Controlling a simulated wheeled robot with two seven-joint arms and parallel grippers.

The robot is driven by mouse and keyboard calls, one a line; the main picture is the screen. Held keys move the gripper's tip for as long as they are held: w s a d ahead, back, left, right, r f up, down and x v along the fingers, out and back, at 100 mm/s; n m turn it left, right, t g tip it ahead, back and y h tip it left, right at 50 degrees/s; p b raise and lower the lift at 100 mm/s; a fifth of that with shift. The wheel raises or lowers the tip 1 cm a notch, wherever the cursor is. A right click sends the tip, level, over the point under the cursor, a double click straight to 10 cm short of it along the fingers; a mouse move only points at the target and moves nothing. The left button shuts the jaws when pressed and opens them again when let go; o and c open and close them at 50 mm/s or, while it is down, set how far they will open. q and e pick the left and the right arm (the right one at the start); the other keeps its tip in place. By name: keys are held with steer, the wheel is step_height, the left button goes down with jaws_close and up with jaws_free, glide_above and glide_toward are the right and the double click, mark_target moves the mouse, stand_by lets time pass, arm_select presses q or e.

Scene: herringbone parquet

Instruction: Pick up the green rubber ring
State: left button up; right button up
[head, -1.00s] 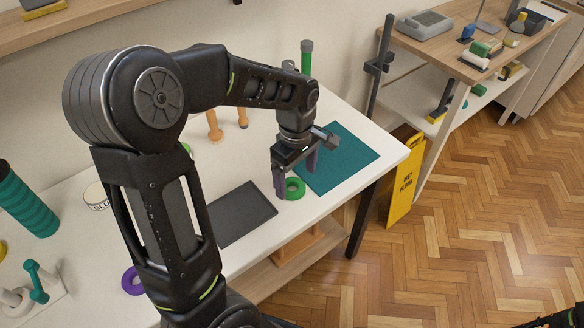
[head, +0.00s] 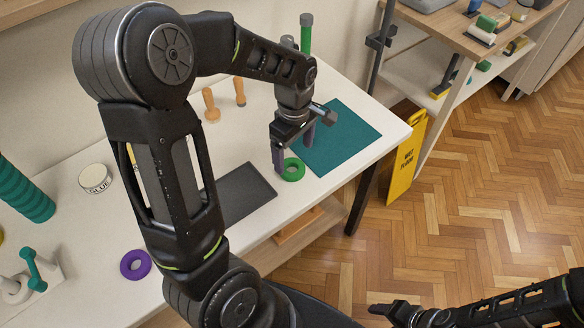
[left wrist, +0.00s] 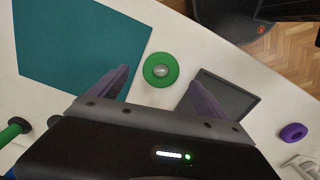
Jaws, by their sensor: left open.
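The green rubber ring (head: 299,174) lies flat on the white table, near its front edge, between a dark grey mat and a teal mat. It also shows in the left wrist view (left wrist: 149,67), with a small greyish spot at its centre. My left gripper (head: 294,157) is open and empty, pointing down above the ring. In the left wrist view its two purple-grey fingers (left wrist: 158,77) stand apart, one on each side of the ring; I cannot tell whether they touch it. My right gripper (head: 386,309) is at the bottom right, away from the table; its jaws are unclear.
The teal mat (head: 345,140) and dark grey mat (head: 245,195) flank the ring. A purple ring (head: 147,264), glue tin (head: 95,178) and upright green-handled tool (head: 306,38) are also on the table. A yellow wet-floor sign (head: 405,165) stands beyond the table's right end.

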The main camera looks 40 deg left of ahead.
mark_target(292, 172)
arm_select(q)
steer(key=shift+f, duration=0.1)
step_height(292, 172, down, 5)
steer(key=shift+s+a+f+p, duration=0.1)
steer(key=shift+s+a+p, duration=0.05)
steer(key=shift+p, duration=0.4)
steer(key=shift+c, duration=0.5)
steer(key=c, duration=1.4)
